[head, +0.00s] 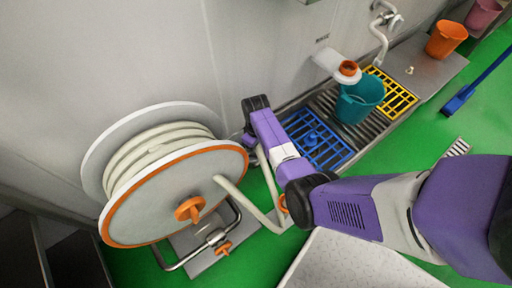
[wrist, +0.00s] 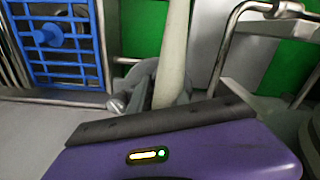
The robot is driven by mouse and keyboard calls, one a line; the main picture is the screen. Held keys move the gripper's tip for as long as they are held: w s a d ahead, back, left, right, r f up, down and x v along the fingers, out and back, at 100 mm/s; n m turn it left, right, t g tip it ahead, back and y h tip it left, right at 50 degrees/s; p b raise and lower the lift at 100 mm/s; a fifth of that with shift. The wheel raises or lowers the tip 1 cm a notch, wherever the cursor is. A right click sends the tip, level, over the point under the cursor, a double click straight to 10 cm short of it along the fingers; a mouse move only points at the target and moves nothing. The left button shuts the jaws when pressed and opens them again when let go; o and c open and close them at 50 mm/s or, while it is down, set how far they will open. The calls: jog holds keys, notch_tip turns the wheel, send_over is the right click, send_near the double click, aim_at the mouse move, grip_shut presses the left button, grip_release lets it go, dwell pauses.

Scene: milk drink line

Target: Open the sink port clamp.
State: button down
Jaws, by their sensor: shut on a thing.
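My gripper (head: 249,140) is low between the hose reel and the sink, mostly hidden behind my own wrist in the head view. In the wrist view its purple body and dark front edge (wrist: 165,122) fill the bottom. A grey metal fitting, which looks like the sink port clamp (wrist: 140,85), shows just past that edge, at the sink's end beside a pale hose (wrist: 172,50). The gripper is shut at this fitting; its fingertips and the exact grip are hidden. I cannot tell how far the clamp is open.
The hose reel (head: 160,190) stands close on the left, its hose looping down to the floor. The sink holds a blue grate (head: 318,140), a teal bucket (head: 358,100) and a yellow grate (head: 398,97). A grey wall runs behind.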

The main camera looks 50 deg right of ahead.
jog(key=shift+s+a, duration=0.1)
jog(key=shift+s+a+r+m+p, duration=0.2)
jog(key=shift+a+m+p, duration=0.35)
jog(key=shift+m+p, duration=0.6)
jog(key=shift+s+a+f+m+p, duration=0.1)
jog(key=shift+a+m+p, duration=0.45)
jog(key=shift+m, duration=0.4)
jog(key=shift+s+a+f+m+p, duration=0.1)
jog(key=shift+a+m+p, duration=0.4)
jog(key=shift+m, duration=0.4)
jog(key=c, duration=1.2)
grip_release()
jog(key=shift+c, duration=0.2)
notch_tip(320, 180, up, 8)
jog(key=p, duration=0.2)
jog(key=shift+p, duration=0.4)
jog(key=shift+f, duration=0.1)
